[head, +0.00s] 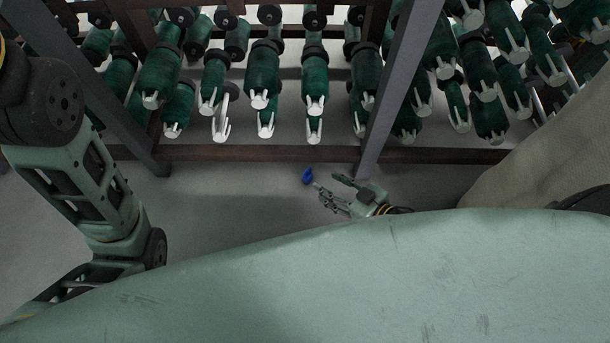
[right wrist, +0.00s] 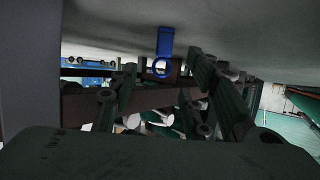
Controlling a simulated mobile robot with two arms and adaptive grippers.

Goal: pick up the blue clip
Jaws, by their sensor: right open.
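The small blue clip (head: 308,176) lies on the grey floor near the middle of the head view, just in front of the rack's low bar. My right gripper (head: 328,187) is low over the floor to the right of the clip, fingers pointing left toward it, open and apart from it. In the right wrist view the blue clip (right wrist: 165,44) shows a flat body and a ring, above and between the open fingers of the right gripper (right wrist: 165,88), with nothing between them. My left arm shows at the left of the head view, but its gripper is not visible.
A dark rack with several rows of green spools (head: 262,75) fills the back. Its low brown bar (head: 255,153) runs behind the clip, and a grey upright post (head: 395,95) stands near my right gripper. A beige sack-like shape (head: 555,150) is at right. Floor left of the clip is clear.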

